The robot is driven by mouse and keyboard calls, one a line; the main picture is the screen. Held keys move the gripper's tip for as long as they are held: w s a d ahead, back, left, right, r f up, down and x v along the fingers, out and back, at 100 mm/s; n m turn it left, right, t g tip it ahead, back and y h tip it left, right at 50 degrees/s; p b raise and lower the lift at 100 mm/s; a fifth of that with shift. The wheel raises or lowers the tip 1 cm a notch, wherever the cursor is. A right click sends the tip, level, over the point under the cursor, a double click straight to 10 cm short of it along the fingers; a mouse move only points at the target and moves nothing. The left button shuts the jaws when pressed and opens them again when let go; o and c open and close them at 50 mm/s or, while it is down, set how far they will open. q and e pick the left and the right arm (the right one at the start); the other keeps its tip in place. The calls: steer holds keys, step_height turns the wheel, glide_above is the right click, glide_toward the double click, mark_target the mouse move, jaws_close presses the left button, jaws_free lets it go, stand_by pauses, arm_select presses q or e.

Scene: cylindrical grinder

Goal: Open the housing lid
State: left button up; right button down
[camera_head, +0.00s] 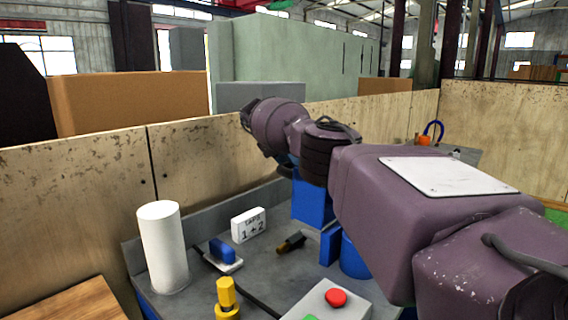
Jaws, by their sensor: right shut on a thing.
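My right arm comes in from the right, and its purple wrist reaches over the blue housing (312,203) on the grey machine bench. My right gripper (286,167) is a small dark part below the wrist, at the housing's upper left edge. It is shut on what appears to be the housing lid, but the wrist and forearm hide the fingertips and most of the lid. I cannot tell how far the lid stands open. My left gripper is not in view.
On the bench (190,296) stand a white cylinder (163,247), a small sign (248,224), a blue block (222,250), a yellow fitting (227,297) and a box with a red button (336,298). Worn wooden panels (95,190) close off the back.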

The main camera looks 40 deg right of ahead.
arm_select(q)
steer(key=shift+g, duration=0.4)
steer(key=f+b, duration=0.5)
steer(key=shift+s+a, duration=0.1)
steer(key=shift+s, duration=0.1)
arm_select(e)
steer(key=w+f, duration=0.1)
steer(key=f+g, duration=0.1)
steer(key=f, duration=0.1)
steer(key=w+f+g, duration=0.1)
steer(key=shift+w+a+f+n, duration=0.15)
steer(key=shift+w+n, duration=0.15)
steer(key=shift+w, duration=0.05)
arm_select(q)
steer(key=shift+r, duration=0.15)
arm_select(e)
steer(key=c, duration=1.1)
jaws_free()
steer(key=shift+o, duration=1.1)
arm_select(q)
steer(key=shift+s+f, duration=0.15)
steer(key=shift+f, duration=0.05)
arm_select(e)
steer(key=shift+r, duration=0.2)
